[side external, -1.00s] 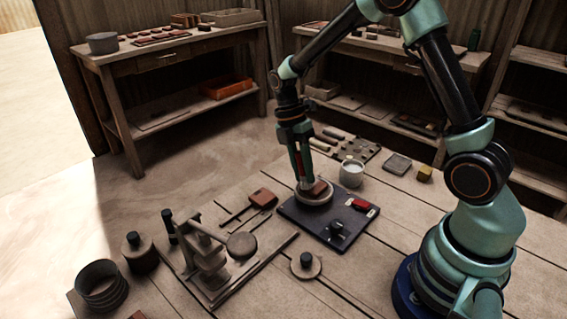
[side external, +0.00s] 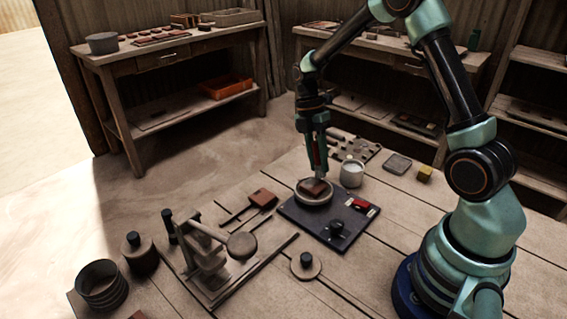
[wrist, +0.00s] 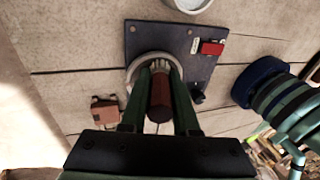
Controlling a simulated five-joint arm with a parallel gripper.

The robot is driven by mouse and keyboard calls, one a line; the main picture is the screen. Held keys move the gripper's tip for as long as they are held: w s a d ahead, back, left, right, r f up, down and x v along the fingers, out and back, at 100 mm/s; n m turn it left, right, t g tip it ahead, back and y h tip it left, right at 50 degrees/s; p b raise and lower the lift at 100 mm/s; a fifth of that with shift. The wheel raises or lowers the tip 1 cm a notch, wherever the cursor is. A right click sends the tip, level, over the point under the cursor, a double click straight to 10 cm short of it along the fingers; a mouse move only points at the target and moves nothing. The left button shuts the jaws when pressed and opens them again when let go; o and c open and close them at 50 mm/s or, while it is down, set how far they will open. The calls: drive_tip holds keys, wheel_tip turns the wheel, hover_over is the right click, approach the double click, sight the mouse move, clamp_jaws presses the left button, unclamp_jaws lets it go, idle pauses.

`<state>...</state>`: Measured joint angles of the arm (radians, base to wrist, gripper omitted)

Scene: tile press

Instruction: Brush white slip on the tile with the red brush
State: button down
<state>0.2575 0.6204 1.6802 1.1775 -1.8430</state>
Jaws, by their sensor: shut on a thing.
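My gripper (side external: 317,158) is shut on the red brush (side external: 316,151), which points down above the back edge of the tile. The brush's dark red handle also shows between my fingers in the wrist view (wrist: 160,98). The brown-red tile (side external: 313,188) lies on a pale round wheel (side external: 302,199) on a dark base board (side external: 296,217). The brush tip is close to the tile; I cannot tell whether it touches. No white coat is clear on the tile. The cup of white slip (side external: 351,177) stands behind the board, to the right of the tile.
A red switch (side external: 360,205) and a black knob (side external: 337,227) sit on the board. A tile press (side external: 207,262) stands at the left, with a brown block (side external: 262,198) near it. A tool rack (side external: 358,147), a grey dish (side external: 397,163) and a yellow sponge (side external: 425,174) lie behind.

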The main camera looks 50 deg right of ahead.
drive_tip(key=shift+s+d, duration=0.1)
drive_tip(key=shift+s, duration=0.3)
drive_tip(key=shift+a+f, duration=0.2)
drive_tip(key=shift+a, duration=1.65)
drive_tip(key=shift+a+r+h, duration=0.15)
drive_tip(key=shift+a+h, duration=0.15)
drive_tip(key=shift+a, duration=1.1)
drive_tip(key=shift+d+r, duration=0.2)
drive_tip(key=shift+d, duration=3.1)
drive_tip(key=shift+r, duration=0.1)
drive_tip(key=shift+r, duration=2.9)
